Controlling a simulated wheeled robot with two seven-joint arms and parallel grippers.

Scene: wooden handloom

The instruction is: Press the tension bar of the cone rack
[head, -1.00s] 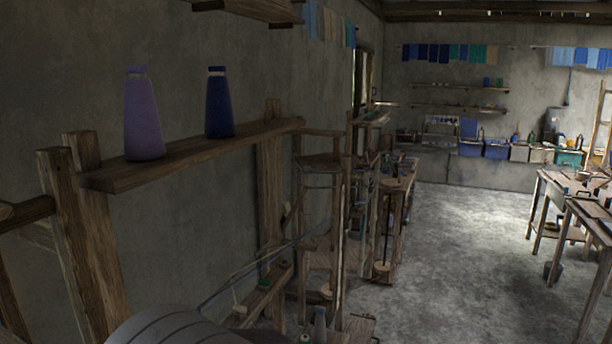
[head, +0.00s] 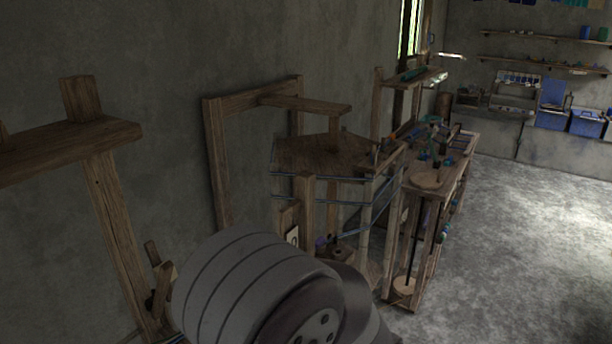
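The end of a rough wooden shelf (head: 70,150) on a slanting post (head: 118,230) is at the left of the head view. It looks like the shelf that held the two yarn cones, which are now out of view. A wooden frame with a brown panel (head: 325,154) and thin blue rods (head: 372,222) stands in the middle against the wall. I cannot tell which part is the tension bar. My grey ribbed arm link hides the floor and lower woodwork at the bottom centre. Neither gripper is in view.
A narrow wooden bench (head: 440,180) with small tools and bottles stands right of the frame. Blue bins (head: 587,124) and wall shelves (head: 545,66) are at the back right. The concrete floor (head: 530,240) on the right is clear.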

